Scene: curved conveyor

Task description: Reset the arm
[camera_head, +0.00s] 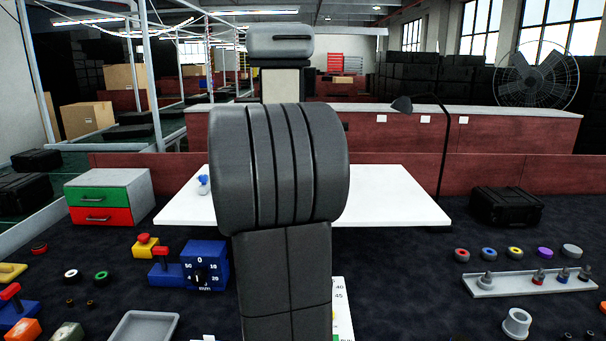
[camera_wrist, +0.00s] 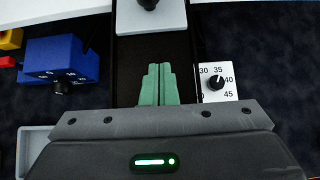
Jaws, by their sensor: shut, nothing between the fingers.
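My arm rises through the middle of the head view and hides the area behind it; the fingertips do not show there. In the wrist view my gripper (camera_wrist: 158,80) shows its two green fingers pressed together, with nothing between them. It points over the dark work surface, between a blue dial box (camera_wrist: 62,62) on the left and a white dial plate (camera_wrist: 217,82) on the right. The blue dial box also shows in the head view (camera_head: 205,262). The white dial plate is partly hidden behind my arm in the head view (camera_head: 342,305).
A white board (camera_head: 400,195) lies behind my arm. A green-and-red drawer box (camera_head: 105,195) stands left, a black case (camera_head: 506,206) right. Several coloured buttons and a tray with small knobs (camera_head: 515,288) are at right. A grey tray (camera_head: 145,327) lies front left.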

